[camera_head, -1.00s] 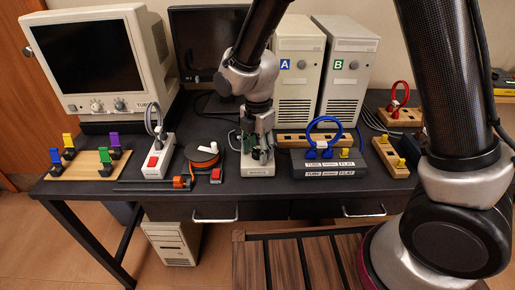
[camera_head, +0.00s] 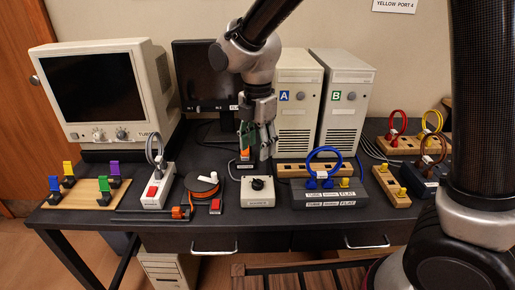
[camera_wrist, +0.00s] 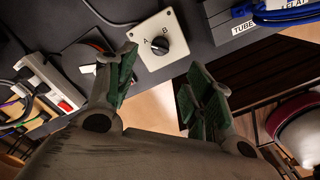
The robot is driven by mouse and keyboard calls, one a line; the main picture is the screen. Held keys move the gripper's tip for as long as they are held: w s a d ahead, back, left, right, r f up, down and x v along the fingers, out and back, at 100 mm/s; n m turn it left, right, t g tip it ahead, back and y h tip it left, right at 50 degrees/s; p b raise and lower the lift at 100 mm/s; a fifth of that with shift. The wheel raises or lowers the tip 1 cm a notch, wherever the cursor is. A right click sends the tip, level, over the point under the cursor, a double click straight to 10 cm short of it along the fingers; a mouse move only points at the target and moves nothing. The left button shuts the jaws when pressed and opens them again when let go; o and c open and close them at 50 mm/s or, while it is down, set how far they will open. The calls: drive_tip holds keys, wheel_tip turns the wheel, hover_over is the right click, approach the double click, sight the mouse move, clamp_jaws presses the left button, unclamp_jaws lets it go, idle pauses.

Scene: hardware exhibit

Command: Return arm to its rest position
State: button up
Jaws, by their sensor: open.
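My gripper (camera_head: 254,150) is above the black table, just behind and over a small white box with a black knob (camera_head: 257,190). In the wrist view my gripper (camera_wrist: 160,92) is open and empty, its green-padded fingers apart. The knob box (camera_wrist: 157,42) shows beyond the fingers, with letters A and B beside the knob, and no finger touches it. My arm reaches down from the top of the head view.
Behind my gripper stand tower A (camera_head: 296,100), tower B (camera_head: 344,100) and a dark monitor (camera_head: 203,75). An orange-black reel (camera_head: 203,185) and a power strip (camera_head: 156,187) lie left. A blue-cable switch box (camera_head: 325,190) lies right.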

drive_tip(key=s+d+r+m+t, duration=0.1)
drive_tip(key=s+d+r+m, duration=0.3)
drive_tip(key=d+m, duration=0.5)
drive_tip(key=s+d+r+m+t, duration=0.2)
drive_tip(key=s+d+r+m, duration=0.2)
drive_tip(key=d, duration=0.9)
drive_tip(key=s+d+r+m+t, duration=0.1)
drive_tip(key=s+d+r+m, duration=0.3)
drive_tip(key=s+d+m, duration=0.4)
drive_tip(key=d+m, duration=0.2)
drive_tip(key=m, duration=0.3)
drive_tip(key=shift+s+d+r+m, duration=0.2)
drive_tip(key=shift+s+d+m, duration=0.15)
drive_tip(key=shift+d+m, duration=0.05)
